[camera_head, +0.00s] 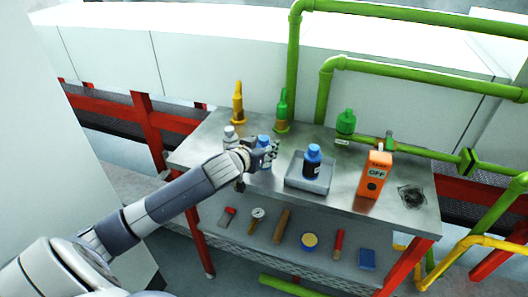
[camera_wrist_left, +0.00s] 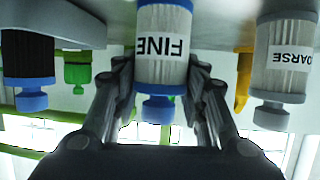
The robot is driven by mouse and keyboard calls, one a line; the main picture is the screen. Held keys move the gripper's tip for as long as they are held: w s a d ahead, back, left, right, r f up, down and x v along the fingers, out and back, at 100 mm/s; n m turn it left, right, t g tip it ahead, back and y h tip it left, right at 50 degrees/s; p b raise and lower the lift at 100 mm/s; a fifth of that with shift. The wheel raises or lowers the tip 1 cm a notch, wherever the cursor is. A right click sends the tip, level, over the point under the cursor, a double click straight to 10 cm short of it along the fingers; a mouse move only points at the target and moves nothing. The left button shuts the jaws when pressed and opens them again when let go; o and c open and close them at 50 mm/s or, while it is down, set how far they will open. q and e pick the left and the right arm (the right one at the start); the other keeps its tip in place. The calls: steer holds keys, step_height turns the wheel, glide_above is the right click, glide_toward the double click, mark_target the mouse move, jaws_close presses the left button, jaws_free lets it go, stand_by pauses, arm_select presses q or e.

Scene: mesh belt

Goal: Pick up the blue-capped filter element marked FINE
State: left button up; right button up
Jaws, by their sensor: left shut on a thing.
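The filter element marked FINE (camera_wrist_left: 160,50) has a pale pleated body and a blue cap. In the left wrist view, which is upside down, it stands between my left gripper's fingers. In the head view its blue top (camera_head: 264,140) shows, and the gripper hides much of its body. My left gripper (camera_head: 263,156) is shut on this element at the left part of the metal table (camera_head: 340,195). I cannot tell whether its base touches the table. A paler element (camera_head: 230,138) stands just left of it, and its label reads as COARSE in the wrist view (camera_wrist_left: 285,58). My right gripper is not in view.
A dark, blue-capped bottle-like element (camera_head: 312,161) stands in a grey tray (camera_head: 308,185). An orange OFF box (camera_head: 374,174) is to the right. Tools lie on the lower shelf (camera_head: 330,258).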

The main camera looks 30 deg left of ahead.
mark_target(264, 138)
arm_select(q)
steer(key=shift+r, duration=0.55)
step_height(264, 138, up, 2)
steer(key=shift+r, duration=0.1)
steer(key=s+d+r, duration=0.1)
steer(key=s+d, duration=0.1)
steer(key=s, duration=1.3)
steer(key=shift+s+d+r+p, duration=0.35)
steer(key=shift+s+r+p, duration=0.05)
